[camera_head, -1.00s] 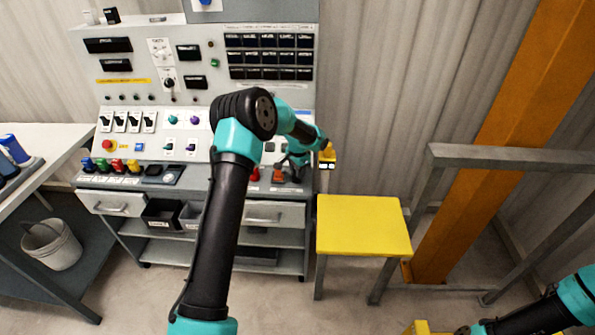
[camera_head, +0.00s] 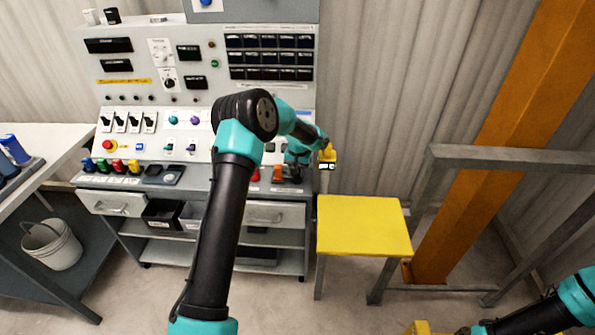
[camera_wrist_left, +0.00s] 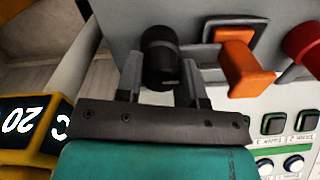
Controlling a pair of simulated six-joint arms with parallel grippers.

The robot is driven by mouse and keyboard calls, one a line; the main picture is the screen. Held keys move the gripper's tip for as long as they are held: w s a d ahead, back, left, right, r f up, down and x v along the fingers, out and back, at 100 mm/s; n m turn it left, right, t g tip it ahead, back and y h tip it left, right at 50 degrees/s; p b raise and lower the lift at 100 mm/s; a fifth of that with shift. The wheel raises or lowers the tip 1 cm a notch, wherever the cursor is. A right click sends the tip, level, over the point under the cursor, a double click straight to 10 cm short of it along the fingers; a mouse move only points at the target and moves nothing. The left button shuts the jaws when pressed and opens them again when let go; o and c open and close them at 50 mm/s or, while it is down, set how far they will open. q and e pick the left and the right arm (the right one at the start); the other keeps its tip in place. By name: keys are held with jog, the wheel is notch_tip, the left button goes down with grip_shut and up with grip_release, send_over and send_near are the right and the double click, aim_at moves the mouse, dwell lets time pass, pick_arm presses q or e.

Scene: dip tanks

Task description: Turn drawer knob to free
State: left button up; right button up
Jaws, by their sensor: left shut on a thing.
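In the left wrist view, a black round knob (camera_wrist_left: 160,52) sticks out of the light grey panel (camera_wrist_left: 120,25). My left gripper (camera_wrist_left: 160,82) is shut on this knob, with one finger on each side of it. In the head view, my left gripper (camera_head: 295,172) is small and partly hidden by its own wrist at the console's right end. The knob's pointer and markings cannot be made out. Of my right arm, only a link shows at the lower right of the head view; its gripper is out of frame.
An orange handle (camera_wrist_left: 245,65) and a red knob (camera_wrist_left: 301,42) sit close to the right of my left gripper. A yellow box with a display (camera_wrist_left: 30,125) is at left. A yellow-topped stool (camera_head: 362,226) stands right of the console (camera_head: 188,135). Grey drawers (camera_head: 274,214) sit below.

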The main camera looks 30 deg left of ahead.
aim_at(299, 169)
dwell(0.3)
pick_arm(q)
jog(key=o, duration=0.9)
jog(key=shift+r, duration=0.1)
jog(key=r, duration=1.7)
jog(key=shift+d+r, duration=0.1)
jog(key=shift+d, duration=0.1)
